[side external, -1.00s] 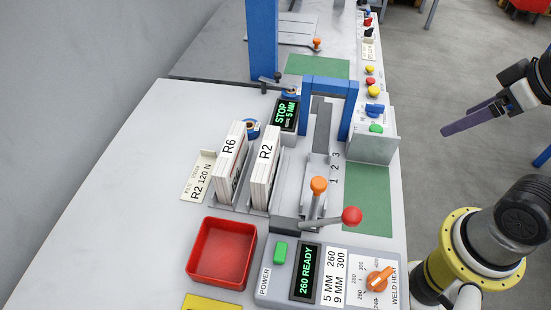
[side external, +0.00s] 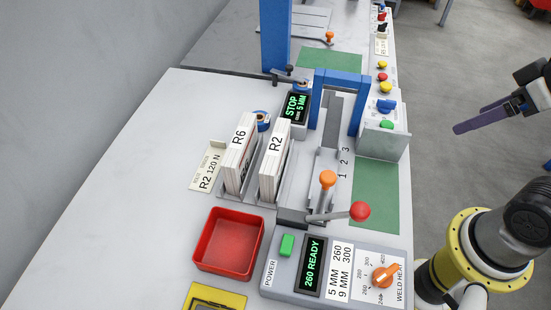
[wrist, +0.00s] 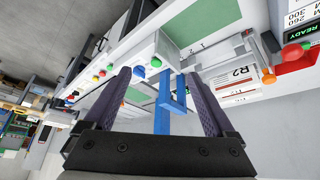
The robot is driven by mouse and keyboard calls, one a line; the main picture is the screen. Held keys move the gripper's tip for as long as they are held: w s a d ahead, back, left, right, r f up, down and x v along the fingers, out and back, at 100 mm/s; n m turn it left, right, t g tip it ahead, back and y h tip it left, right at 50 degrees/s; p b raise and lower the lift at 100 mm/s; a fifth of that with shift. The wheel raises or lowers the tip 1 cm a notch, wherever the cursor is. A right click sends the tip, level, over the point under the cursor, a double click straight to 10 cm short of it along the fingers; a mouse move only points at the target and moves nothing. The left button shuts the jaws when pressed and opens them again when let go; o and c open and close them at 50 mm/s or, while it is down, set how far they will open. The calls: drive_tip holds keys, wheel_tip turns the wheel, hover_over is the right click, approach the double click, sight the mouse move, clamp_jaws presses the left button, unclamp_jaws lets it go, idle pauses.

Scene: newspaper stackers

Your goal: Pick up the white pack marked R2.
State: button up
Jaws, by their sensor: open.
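The white pack marked R2 (side external: 275,168) stands upright in a grey slotted holder, to the right of a similar white pack marked R6 (side external: 239,160). In the wrist view the R2 pack (wrist: 236,86) shows at the right, beyond the right finger and outside the jaws. My gripper (side external: 468,126) is open and empty, up and to the right of the bench in the side view, well apart from the packs. In the wrist view both dark fingers of my gripper (wrist: 157,76) are spread, with a blue frame showing between them.
A blue gate frame (side external: 341,78) stands behind and right of the packs. Levers with an orange knob (side external: 328,179) and a red knob (side external: 360,211) rise in front of it. A red tray (side external: 229,242) and a control panel (side external: 330,270) lie nearer. The bench left of the packs is mostly clear.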

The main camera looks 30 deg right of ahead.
drive_tip(key=shift+c, duration=1.4)
